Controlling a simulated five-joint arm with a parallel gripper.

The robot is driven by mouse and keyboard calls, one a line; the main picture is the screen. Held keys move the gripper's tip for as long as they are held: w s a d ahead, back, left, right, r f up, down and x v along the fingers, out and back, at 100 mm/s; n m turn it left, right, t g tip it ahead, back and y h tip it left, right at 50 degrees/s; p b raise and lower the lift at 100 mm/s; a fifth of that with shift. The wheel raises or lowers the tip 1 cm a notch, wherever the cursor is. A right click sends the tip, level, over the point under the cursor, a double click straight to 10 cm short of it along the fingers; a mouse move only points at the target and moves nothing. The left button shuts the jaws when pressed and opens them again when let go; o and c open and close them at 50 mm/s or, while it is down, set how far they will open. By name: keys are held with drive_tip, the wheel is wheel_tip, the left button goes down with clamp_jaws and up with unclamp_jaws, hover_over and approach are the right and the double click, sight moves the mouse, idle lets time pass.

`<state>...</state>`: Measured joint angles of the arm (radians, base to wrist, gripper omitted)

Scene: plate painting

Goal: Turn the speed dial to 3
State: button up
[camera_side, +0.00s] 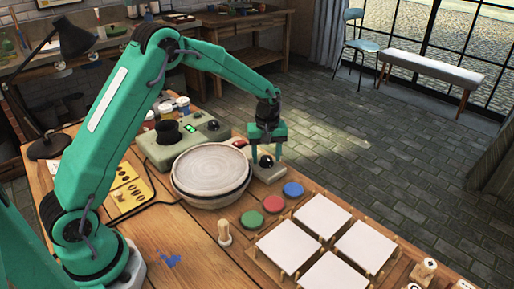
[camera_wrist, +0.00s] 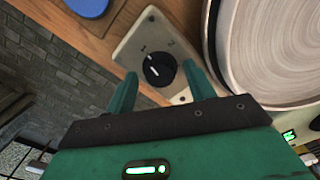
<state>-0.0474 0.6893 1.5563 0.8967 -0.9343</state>
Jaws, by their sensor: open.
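A round black dial (camera_wrist: 160,69) with a white mark sits on a small pale control box (camera_wrist: 135,48) beside the wheel. In the side view the dial (camera_side: 266,161) shows as a dark knob under my gripper (camera_side: 266,152). In the wrist view my open gripper (camera_wrist: 159,70) has one finger on each side of the dial. I cannot tell whether the fingers touch it.
A round pale wheel (camera_side: 212,170) stands close by, left of the control box. Behind it is a grey-green box (camera_side: 180,143) with a lit green display (camera_side: 190,128). Blue (camera_side: 293,189), red (camera_side: 273,204) and green (camera_side: 251,220) discs and several white tiles (camera_side: 325,216) lie in front.

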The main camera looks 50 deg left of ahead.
drive_tip(key=shift+f, duration=0.1)
drive_tip(key=shift+c, duration=0.4)
drive_tip(key=c, duration=0.9)
